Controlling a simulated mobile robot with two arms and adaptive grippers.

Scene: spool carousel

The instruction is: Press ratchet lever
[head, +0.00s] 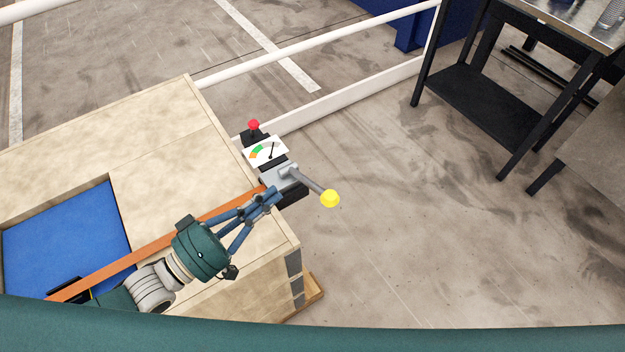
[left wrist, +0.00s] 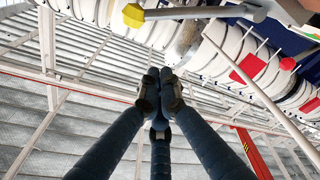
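The ratchet (head: 277,178) sits at the right edge of a wooden crate, at the end of an orange strap (head: 150,247). Its grey lever (head: 310,183) sticks out to the lower right and ends in a yellow knob (head: 330,198). In the left wrist view, the lever (left wrist: 195,13) and yellow knob (left wrist: 133,15) show at the top, beyond the fingertips. My left gripper (head: 274,194) is beside the ratchet, left of the knob. Its blue fingers (left wrist: 158,78) come together at the tips with nothing between them. Whether they touch the ratchet I cannot tell. My right gripper is not in view.
A gauge (head: 265,151) with a coloured scale and a red knob (head: 253,125) stand behind the ratchet. The wooden crate (head: 170,165) has a blue recess (head: 65,240). A white rail (head: 320,45) and dark table (head: 490,105) are farther back. Floor right of the lever is clear.

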